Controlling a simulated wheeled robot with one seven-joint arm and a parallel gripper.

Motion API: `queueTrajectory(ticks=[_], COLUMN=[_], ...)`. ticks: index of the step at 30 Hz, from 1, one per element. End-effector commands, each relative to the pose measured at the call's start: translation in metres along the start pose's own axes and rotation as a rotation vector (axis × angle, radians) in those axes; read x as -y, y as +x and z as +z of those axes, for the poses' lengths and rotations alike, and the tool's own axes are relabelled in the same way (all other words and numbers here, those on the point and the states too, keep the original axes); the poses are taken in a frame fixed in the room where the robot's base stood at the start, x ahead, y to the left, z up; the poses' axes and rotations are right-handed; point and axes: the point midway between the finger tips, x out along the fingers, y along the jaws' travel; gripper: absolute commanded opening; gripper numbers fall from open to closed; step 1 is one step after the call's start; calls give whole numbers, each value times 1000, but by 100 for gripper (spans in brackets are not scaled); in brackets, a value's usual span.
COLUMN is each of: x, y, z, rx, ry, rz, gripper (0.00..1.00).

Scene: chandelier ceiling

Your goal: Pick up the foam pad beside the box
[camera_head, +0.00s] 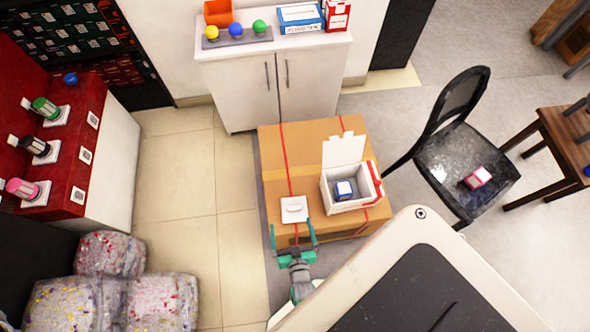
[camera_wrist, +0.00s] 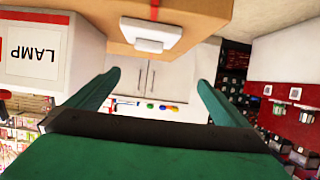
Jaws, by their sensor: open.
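The foam pad (camera_head: 294,209) is a small white square slab on top of a large cardboard box (camera_head: 297,150), near its front edge. It lies left of an open white box (camera_head: 350,203) with a red side and a dark blue item (camera_head: 344,190) inside. In the wrist view, the pad (camera_wrist: 152,33) shows near the top and the white box, labelled LAMP (camera_wrist: 33,55), is at the left. My green gripper (camera_head: 293,234) is open and empty, at the carton's front edge just short of the pad. Its fingers (camera_wrist: 157,80) are spread wider than the pad looks.
A white cabinet (camera_head: 270,85) stands behind the carton. A black chair (camera_head: 465,165) with a small red box is at the right. A red display stand (camera_head: 85,140) and clear bags (camera_head: 110,285) are at the left. Tiled floor (camera_head: 185,165) is free left of the carton.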

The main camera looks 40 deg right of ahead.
Motion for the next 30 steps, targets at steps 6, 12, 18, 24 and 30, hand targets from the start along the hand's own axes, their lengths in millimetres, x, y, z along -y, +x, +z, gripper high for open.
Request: queueTrajectory(ticks=[6,12,18,24,30], x=[-20,-24,-26,-27,-30], y=[34,57,83,94,113], z=[19,22,23,24,27], rx=[18,20,20,20,20], ry=[26,29,29,29,30], rz=[59,66,66,66,68], gripper=[100,100,100,100,100])
